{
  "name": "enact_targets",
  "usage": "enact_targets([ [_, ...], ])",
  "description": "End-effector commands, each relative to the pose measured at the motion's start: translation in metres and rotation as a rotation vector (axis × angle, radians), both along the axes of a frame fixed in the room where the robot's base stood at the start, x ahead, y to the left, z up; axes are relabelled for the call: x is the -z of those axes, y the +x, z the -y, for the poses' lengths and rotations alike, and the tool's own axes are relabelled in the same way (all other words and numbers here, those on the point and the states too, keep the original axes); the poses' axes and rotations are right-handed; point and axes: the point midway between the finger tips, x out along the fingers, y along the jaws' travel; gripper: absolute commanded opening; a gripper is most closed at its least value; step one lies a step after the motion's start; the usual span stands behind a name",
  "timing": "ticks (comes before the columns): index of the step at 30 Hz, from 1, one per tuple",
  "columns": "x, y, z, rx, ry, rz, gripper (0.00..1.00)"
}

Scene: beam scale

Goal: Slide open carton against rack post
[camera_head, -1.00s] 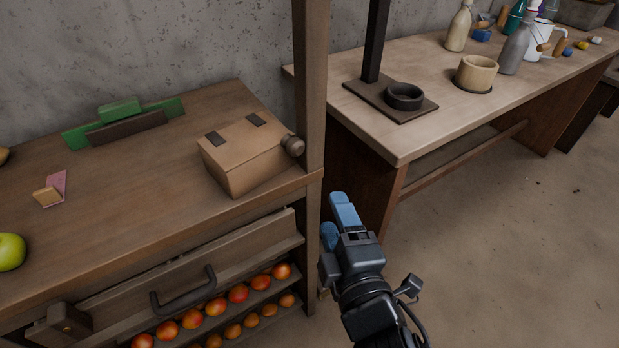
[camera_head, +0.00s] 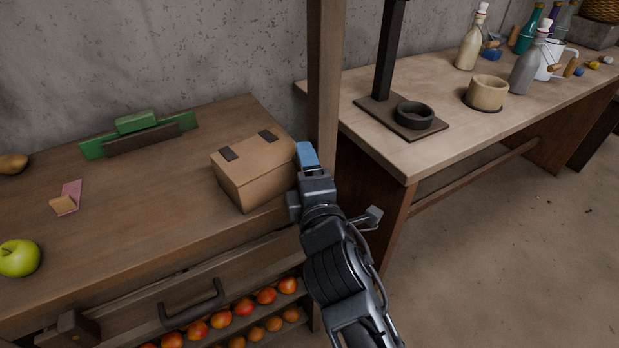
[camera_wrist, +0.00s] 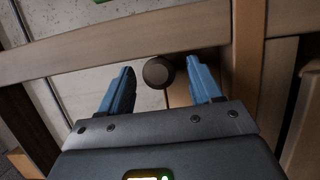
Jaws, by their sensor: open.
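The brown cardboard-coloured carton (camera_head: 250,178) sits on the wooden rack top, with two dark patches along the back of its upper face. The wooden rack post (camera_head: 322,90) stands upright just to its right. My gripper (camera_head: 306,156) is at the carton's right side, by the post, and hides that side in the head view. In the wrist view my gripper (camera_wrist: 160,68) is open, with a blue finger on each side of a dark round knob (camera_wrist: 156,74). I cannot tell whether the fingers touch the knob.
On the rack top are a green apple (camera_head: 19,258), a pink card (camera_head: 70,195) and a green-and-brown holder (camera_head: 140,135). A drawer handle (camera_head: 192,306) and several fruits are below. The right bench carries a black stand (camera_head: 390,60), a wooden cup (camera_head: 487,93) and bottles.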

Motion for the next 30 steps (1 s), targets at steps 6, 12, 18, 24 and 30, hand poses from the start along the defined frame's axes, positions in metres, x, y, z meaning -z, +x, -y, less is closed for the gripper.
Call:
enact_targets([
  [6,-0.0001,0.0030,-0.0009,0.000,0.001,0.000,0.64],
  [12,0.0000,0.0028,-0.0007,0.000,0.001,0.000,0.56],
  [18,0.0000,0.0027,-0.0007,0.000,0.001,0.000,0.36],
  [24,0.0002,0.0027,-0.0006,0.000,0.001,0.000,0.17],
  [30,-0.0008,0.0026,-0.0007,0.000,0.002,0.000,0.03],
])
